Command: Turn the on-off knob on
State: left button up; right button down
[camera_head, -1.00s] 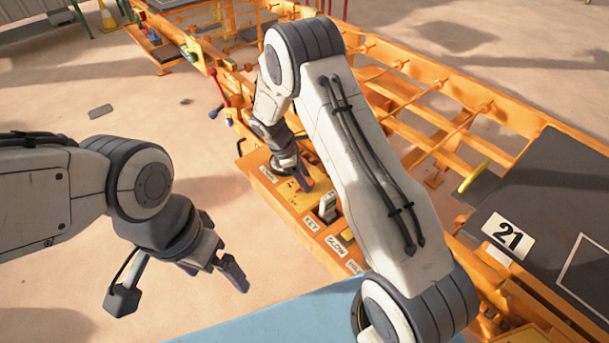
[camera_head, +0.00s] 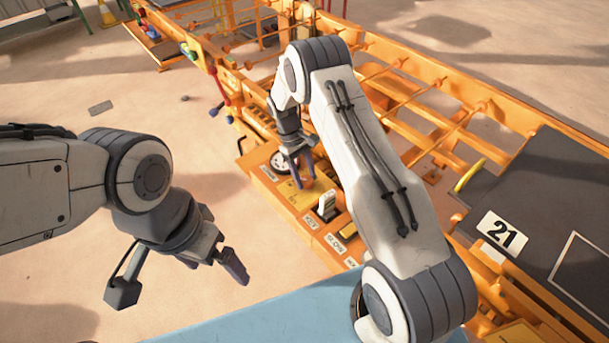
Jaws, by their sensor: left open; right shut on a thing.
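My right gripper (camera_head: 301,175) reaches down over the orange control panel (camera_head: 268,193). It is shut on a small reddish knob (camera_head: 306,183), taken to be the on-off knob, above a yellow plate (camera_head: 293,196). The fingers hide most of the knob, and I cannot tell its turn angle. My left gripper (camera_head: 236,268) is open and empty, held over the bare floor left of the panel.
A round black-and-white dial (camera_head: 281,161) sits just behind my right gripper. An orange frame runs behind, with a grey plate marked 21 (camera_head: 545,190) at right. A blue surface (camera_head: 270,315) lies in front.

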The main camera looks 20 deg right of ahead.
jog(key=shift+m+y, duration=0.3)
jog(key=shift+m, duration=0.4)
jog(key=shift+c, duration=1.3)
grip_release()
jog(key=v, duration=1)
jog(key=shift+r, duration=0.25)
jog(key=shift+w, duration=0.1)
